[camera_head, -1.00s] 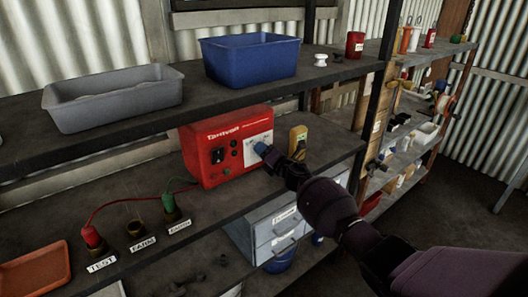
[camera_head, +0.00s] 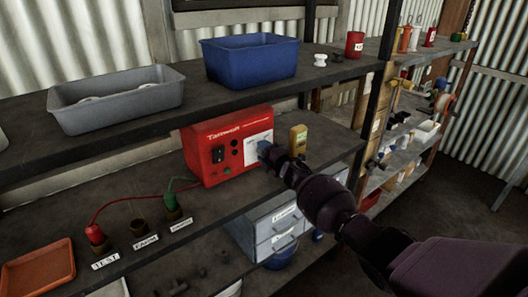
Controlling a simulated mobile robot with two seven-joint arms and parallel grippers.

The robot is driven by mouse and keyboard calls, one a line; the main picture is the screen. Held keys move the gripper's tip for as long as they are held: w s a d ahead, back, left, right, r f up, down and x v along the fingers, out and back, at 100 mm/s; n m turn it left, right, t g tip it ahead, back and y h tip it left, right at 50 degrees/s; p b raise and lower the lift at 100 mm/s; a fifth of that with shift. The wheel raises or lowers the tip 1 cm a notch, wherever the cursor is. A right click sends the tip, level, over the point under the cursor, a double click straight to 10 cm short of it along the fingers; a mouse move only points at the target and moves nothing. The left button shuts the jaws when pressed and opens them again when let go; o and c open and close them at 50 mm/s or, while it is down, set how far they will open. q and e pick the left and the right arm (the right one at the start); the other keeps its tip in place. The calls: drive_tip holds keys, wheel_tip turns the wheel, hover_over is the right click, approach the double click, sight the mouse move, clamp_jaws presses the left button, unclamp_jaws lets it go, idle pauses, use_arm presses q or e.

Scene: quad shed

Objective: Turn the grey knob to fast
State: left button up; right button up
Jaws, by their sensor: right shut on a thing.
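A red box (camera_head: 209,167) with a brand name on its top edge stands on the middle shelf, with black controls on its front and a pale panel (camera_head: 258,138) at its right. My left gripper is not in view.
A yellow device (camera_head: 298,139) stands close to the right of my gripper. Red and green leads run to posts labelled TEST, EARN-like and another. A blue tub (camera_head: 249,63) and a grey tray (camera_head: 118,112) sit on the upper shelf above.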

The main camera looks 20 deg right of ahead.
idle(0.3)
drive_tip(key=o, duration=0.9)
drive_tip(key=shift+s, duration=0.1)
drive_tip(key=shift+s+d, duration=0.15)
drive_tip(key=shift+s, duration=0.15)
drive_tip(key=p+v, duration=0.2)
drive_tip(key=v, duration=0.6)
drive_tip(key=shift+s, duration=0.1)
drive_tip(key=shift+v, duration=0.9)
